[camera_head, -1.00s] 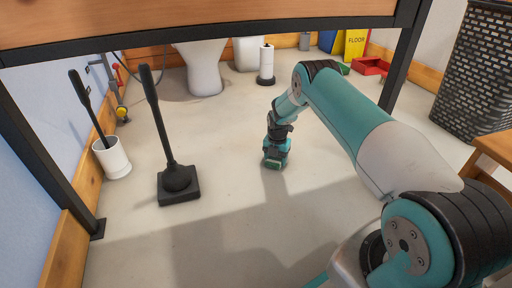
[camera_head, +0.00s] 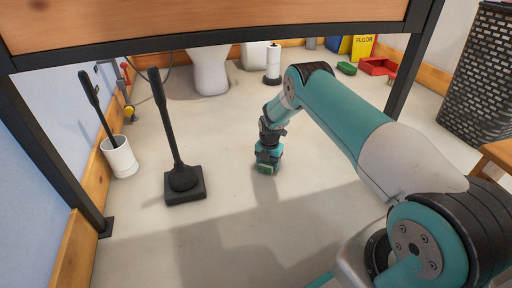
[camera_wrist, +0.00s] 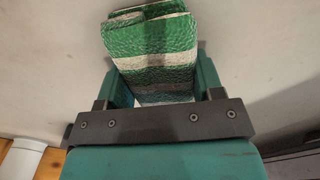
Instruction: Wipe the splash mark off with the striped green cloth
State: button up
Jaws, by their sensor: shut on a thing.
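My gripper (camera_head: 268,155) is low over the concrete floor, right of the black plunger. It is shut on the striped green cloth (camera_wrist: 152,45), a folded pad with green, white and dark bands between the two fingers in the wrist view. Only a small green edge of the cloth (camera_head: 266,170) shows under the gripper in the head view. The cloth is at or very near the floor; I cannot tell whether it touches. I cannot make out the splash mark in either view.
A black plunger (camera_head: 184,182) and a white toilet brush holder (camera_head: 120,158) stand at the left. A toilet (camera_head: 211,72), a roll stand (camera_head: 272,65), a red tray (camera_head: 377,66) and a wicker basket (camera_head: 478,85) are farther back. A table frame (camera_head: 60,160) crosses above. Floor around the gripper is clear.

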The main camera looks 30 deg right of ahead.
aim_at(257, 169)
jog(key=shift+w+a+p, duration=0.15)
jog(key=shift+w+a, duration=0.05)
jog(key=shift+a, duration=0.8)
jog(key=shift+w+a+p, duration=0.15)
jog(key=shift+a, duration=0.8)
jog(key=shift+w+a+r, duration=0.1)
jog(key=shift+a+r, duration=0.05)
jog(key=shift+a, duration=0.15)
notch_tip(257, 169, up, 8)
jog(key=p, duration=0.6)
jog(key=shift+d, duration=0.1)
